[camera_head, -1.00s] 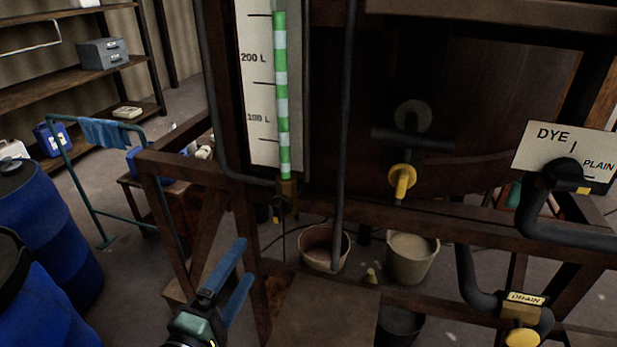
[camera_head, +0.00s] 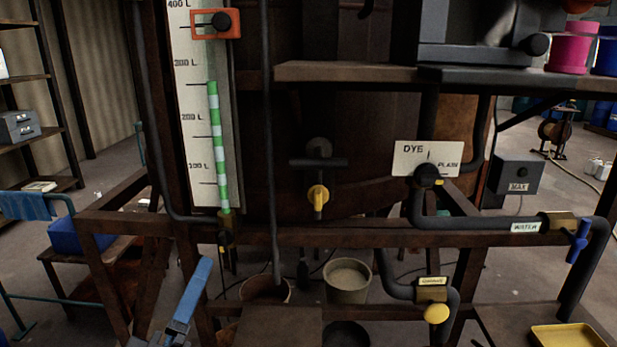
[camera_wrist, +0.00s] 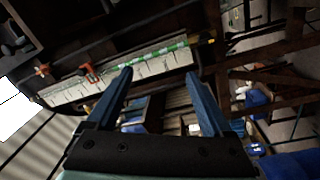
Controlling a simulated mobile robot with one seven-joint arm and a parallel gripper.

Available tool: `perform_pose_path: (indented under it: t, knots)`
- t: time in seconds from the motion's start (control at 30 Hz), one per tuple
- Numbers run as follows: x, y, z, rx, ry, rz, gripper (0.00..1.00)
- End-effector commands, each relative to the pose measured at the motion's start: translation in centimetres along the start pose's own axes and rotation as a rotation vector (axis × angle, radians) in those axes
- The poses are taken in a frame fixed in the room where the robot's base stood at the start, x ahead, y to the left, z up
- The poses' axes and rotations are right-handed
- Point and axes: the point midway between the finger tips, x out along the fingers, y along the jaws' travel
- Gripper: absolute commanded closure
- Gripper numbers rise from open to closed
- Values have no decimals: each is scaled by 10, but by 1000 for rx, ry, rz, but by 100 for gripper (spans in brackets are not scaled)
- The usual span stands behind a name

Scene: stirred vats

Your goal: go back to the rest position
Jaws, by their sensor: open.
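My gripper (camera_wrist: 155,90) has two blue fingers, spread apart with nothing between them in the wrist view. In the head view one blue finger of my gripper (camera_head: 190,292) shows at the lower left, in front of the vat's wooden frame (camera_head: 130,218). The gripper's other finger is hard to make out there. The level gauge (camera_head: 196,125), a white scale with a green-and-white column, stands above it. The gauge (camera_wrist: 135,70) also lies aslant beyond the fingers in the wrist view.
The dye/plain valve (camera_head: 427,175), water valve (camera_head: 578,240) and drain valve (camera_head: 435,312) sit to the right on dark pipes. Buckets (camera_head: 347,284) stand under the vat. A blue bin (camera_head: 66,235) and shelves (camera_head: 35,78) are at the left. A yellow tray (camera_head: 567,337) is at the lower right.

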Motion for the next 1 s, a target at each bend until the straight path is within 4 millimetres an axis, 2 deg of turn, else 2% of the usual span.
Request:
perform_pose_path:
  t: [0.03,0.1,0.17,0.23,0.3,0.4,0.5,0.6,0.73,0.87,1.0]
  knots:
    - [7,28,1,91,14,36,15]
    - [14,68,1,233,48,81,15]
    - [17,108,1,366,92,126,15]
    - [15,159,1,527,163,184,15]
    - [6,211,1,681,254,241,15]
    - [-17,275,-1,855,396,304,15]
    - [-42,320,-4,974,520,340,15]
    - [-61,347,-6,1043,611,358,15]
    - [-72,359,-6,1079,662,363,15]
    - [-75,348,0,1084,667,361,15]
    - [-77,320,13,1083,664,361,15]
